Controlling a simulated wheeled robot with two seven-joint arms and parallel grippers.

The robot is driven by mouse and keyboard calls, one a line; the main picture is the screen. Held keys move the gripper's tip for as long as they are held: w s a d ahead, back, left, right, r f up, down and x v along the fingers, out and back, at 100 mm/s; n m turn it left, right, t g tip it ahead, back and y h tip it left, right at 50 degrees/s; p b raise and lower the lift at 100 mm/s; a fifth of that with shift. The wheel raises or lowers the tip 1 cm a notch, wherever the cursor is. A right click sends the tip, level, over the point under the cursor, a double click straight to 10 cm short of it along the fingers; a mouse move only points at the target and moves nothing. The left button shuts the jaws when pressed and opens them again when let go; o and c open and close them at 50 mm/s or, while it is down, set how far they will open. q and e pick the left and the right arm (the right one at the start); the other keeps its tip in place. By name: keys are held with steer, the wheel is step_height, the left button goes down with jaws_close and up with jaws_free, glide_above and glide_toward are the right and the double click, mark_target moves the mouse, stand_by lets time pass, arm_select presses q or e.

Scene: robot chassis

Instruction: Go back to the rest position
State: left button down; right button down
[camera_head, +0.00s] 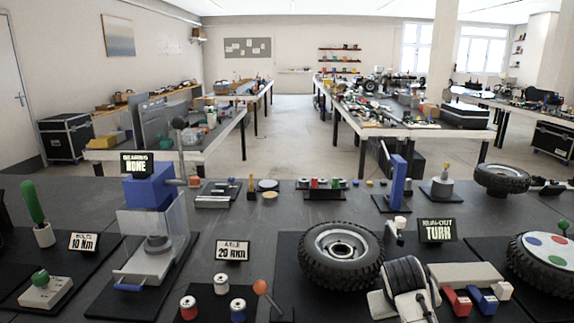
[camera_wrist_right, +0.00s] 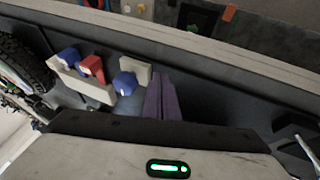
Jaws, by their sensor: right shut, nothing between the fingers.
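My right gripper (camera_wrist_right: 162,98) shows in the right wrist view as two dark purple fingers close together, with nothing between them. It hangs above a dark surface, apart from a pale holder (camera_wrist_right: 97,93) with blue and red blocks to its left. Its height above the surface is hard to judge. My left gripper is not in view.
The workbench (camera_head: 265,212) holds a tyre (camera_head: 342,255), a blue press (camera_head: 150,187), a pale block (camera_head: 467,274) with red and blue parts, and a run-out sign (camera_head: 437,230). Another tyre (camera_head: 500,178) lies at the back right. Floor (camera_head: 283,142) shows beyond.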

steer(key=s+f+y, duration=0.1)
steer(key=s+f, duration=0.4)
steer(key=s, duration=0.4)
steer(key=s+f+y, duration=0.1)
steer(key=s+f, duration=0.3)
steer(key=s, duration=0.5)
steer(key=s+a+r+n+g+y, duration=0.1)
steer(key=s+a, duration=0.1)
steer(key=s, duration=0.6)
steer(key=s+a+r+n+y, duration=0.1)
steer(key=s+a, duration=0.1)
steer(key=s, duration=0.6)
steer(key=w+a+f+t+y, duration=0.1)
steer(key=a+f+t, duration=0.1)
steer(key=f, duration=0.4)
steer(key=w+a+f+t+y, duration=0.1)
steer(key=w+a+f+t, duration=0.1)
steer(key=f, duration=0.4)
steer(key=shift+a+f+t, duration=0.4)
steer(key=shift+a, duration=0.1)
